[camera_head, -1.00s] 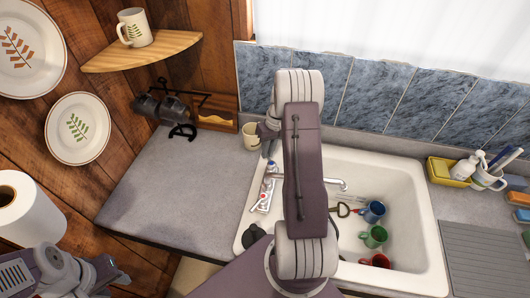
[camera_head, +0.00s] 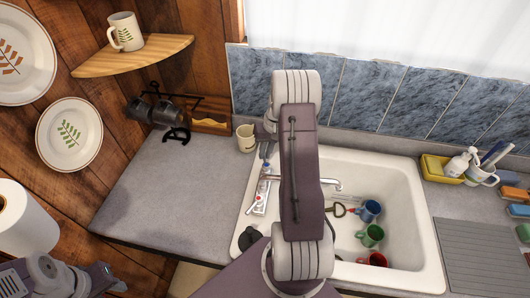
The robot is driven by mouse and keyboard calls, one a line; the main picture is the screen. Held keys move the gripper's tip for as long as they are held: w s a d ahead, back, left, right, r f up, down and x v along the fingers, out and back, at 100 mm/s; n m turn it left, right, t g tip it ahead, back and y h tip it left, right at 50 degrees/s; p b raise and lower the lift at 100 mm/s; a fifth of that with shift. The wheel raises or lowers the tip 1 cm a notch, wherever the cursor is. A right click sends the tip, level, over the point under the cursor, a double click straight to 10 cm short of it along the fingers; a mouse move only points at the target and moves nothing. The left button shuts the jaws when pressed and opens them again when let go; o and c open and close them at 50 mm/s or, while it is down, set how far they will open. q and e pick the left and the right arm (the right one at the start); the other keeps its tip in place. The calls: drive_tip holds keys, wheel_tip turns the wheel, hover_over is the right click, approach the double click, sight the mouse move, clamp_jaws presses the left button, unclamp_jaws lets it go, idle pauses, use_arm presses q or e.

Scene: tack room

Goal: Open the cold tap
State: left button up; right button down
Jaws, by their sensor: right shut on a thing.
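The tap (camera_head: 262,196) stands on the left rim of the white sink, its spout (camera_head: 333,183) reaching right over the basin. A red mark shows on the nearer part of its body. The cold tap handle is at the far end, mostly hidden by my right gripper and arm. My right gripper (camera_head: 265,154) points down at that far end and is shut on the cold tap handle, though the contact is small and partly covered. My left gripper (camera_head: 110,280) is low in the bottom left corner, away from the sink; its jaws are too unclear to judge.
The sink (camera_head: 402,215) holds blue, green and red mugs. A cream cup (camera_head: 246,138) stands close behind my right gripper. A yellow caddy (camera_head: 440,168) is on the right. The grey counter (camera_head: 165,195) on the left is clear. A paper roll (camera_head: 22,222) stands near my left arm.

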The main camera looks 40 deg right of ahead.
drive_tip(key=c, duration=1.5)
unclamp_jaws()
drive_tip(key=shift+r, duration=0.1)
drive_tip(key=shift+o, duration=0.2)
drive_tip(key=shift+d+r, duration=0.1)
drive_tip(key=shift+r, duration=0.1)
wheel_tip(320, 180, up, 8)
drive_tip(key=d+b, duration=0.1)
drive_tip(key=b, duration=0.1)
drive_tip(key=shift+s+d+r, duration=0.2)
drive_tip(key=shift+s+r, duration=0.05)
drive_tip(key=shift+s, duration=0.2)
